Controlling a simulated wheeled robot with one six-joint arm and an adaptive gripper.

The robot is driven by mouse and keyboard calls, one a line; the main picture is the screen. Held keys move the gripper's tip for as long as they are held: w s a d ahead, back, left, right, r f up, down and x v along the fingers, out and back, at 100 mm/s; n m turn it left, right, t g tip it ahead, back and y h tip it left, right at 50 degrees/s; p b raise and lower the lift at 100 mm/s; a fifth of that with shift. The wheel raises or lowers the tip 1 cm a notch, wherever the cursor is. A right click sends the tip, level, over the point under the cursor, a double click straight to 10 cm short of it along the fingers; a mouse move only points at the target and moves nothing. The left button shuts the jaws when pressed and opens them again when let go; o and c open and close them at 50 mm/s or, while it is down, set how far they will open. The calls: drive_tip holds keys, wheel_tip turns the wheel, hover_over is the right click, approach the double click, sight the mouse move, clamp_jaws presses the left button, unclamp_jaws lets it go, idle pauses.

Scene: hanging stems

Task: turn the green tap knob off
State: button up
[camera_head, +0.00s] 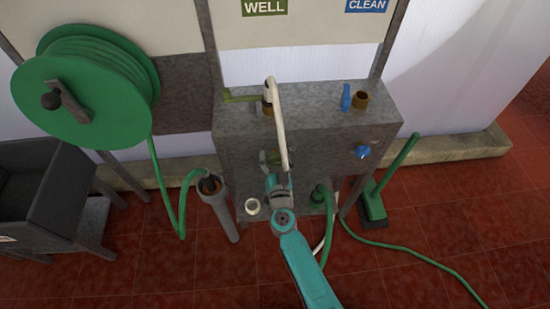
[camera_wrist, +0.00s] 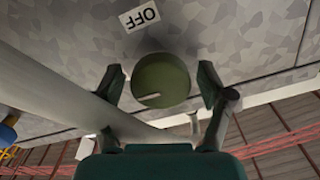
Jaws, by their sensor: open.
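The round green knob (camera_wrist: 162,72) faces the wrist camera on the grey metal front. A pale line on it runs towards the lower left, not towards the OFF label (camera_wrist: 139,15) above it. In the head view the knob (camera_head: 268,157) is partly hidden behind my gripper (camera_head: 273,178). In the wrist view my gripper (camera_wrist: 161,86) is open, with one finger on each side of the knob. Small gaps seem to show between the fingers and the knob. I cannot tell the exact depth of the fingertips.
A white hose (camera_head: 280,110) hangs past the front of the metal stand (camera_head: 320,125), close to my gripper; it crosses the wrist view's left side (camera_wrist: 60,82). A blue knob (camera_head: 361,152) sits to the right. A green hose reel (camera_head: 85,80) is at left.

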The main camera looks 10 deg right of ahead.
drive_tip(key=shift+c, duration=0.2)
drive_tip(key=c, duration=1.1)
drive_tip(key=m, duration=0.4)
drive_tip(key=shift+m, duration=0.4)
drive_tip(key=m, duration=0.9)
drive_tip(key=shift+f+m, duration=0.1)
drive_tip(key=shift+m, duration=1.7)
